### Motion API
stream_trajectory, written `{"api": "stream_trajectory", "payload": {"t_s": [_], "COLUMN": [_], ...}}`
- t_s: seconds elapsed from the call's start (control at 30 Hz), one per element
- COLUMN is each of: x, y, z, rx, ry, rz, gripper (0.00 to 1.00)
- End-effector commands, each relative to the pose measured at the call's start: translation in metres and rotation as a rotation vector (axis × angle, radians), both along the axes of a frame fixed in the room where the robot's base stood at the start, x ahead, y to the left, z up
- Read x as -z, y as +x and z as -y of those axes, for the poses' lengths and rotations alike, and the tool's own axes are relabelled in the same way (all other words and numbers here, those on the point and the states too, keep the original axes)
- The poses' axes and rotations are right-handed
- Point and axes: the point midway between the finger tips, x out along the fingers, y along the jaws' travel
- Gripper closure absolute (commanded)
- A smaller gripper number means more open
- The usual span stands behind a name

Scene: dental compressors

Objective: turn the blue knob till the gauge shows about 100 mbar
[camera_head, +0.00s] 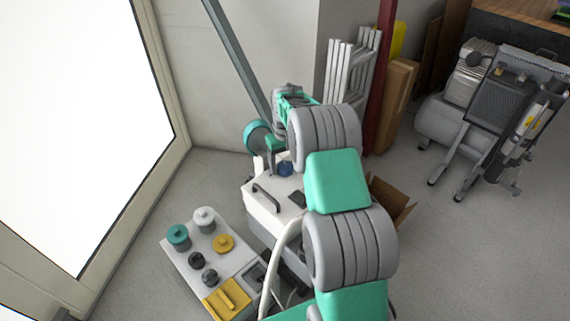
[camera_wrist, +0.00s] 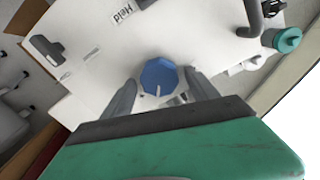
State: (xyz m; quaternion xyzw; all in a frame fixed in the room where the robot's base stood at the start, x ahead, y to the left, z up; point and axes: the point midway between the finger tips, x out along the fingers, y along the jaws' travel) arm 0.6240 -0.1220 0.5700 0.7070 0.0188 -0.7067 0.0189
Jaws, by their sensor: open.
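The blue knob (camera_wrist: 159,77) is on the white top of a unit, and in the wrist view it lies between the fingertips of my gripper (camera_wrist: 161,86). The fingers are apart, one on each side of the knob, and I cannot tell whether they touch it. In the head view the blue knob (camera_head: 285,168) shows on the white unit (camera_head: 262,208), just below my gripper, which is largely hidden by my arm. A round teal-rimmed part (camera_head: 257,138) stands at the unit's back left. I cannot make out a gauge face or a reading in either view.
A dark handle (camera_head: 266,197) stands on the unit. A low panel (camera_head: 190,262) with teal, white, yellow and black knobs is at the front left. A cardboard box (camera_head: 392,205) is to the right. A grey compressor (camera_head: 500,110) stands farther right, with clear floor between.

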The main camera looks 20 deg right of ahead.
Motion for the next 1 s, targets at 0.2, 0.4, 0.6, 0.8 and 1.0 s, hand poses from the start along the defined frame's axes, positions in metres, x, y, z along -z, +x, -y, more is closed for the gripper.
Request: {"api": "stream_trajectory", "payload": {"t_s": [0.2,0.4,0.6,0.8,1.0], "x": [-0.0002,-0.0002,-0.0003,-0.0003,-0.0039], "y": [-0.0001,-0.0001,-0.0001,-0.0001,-0.0004], "z": [0.0,-0.0001,-0.0001,-0.0001,-0.0007], "rx": [0.0,0.0,0.0,-0.001,-0.132], "ry": [0.0,0.0,0.0,0.0,0.001], "rz": [0.0,0.0,-0.001,-0.001,-0.002], "gripper": [0.47,0.63,0.8,0.94,0.94]}}
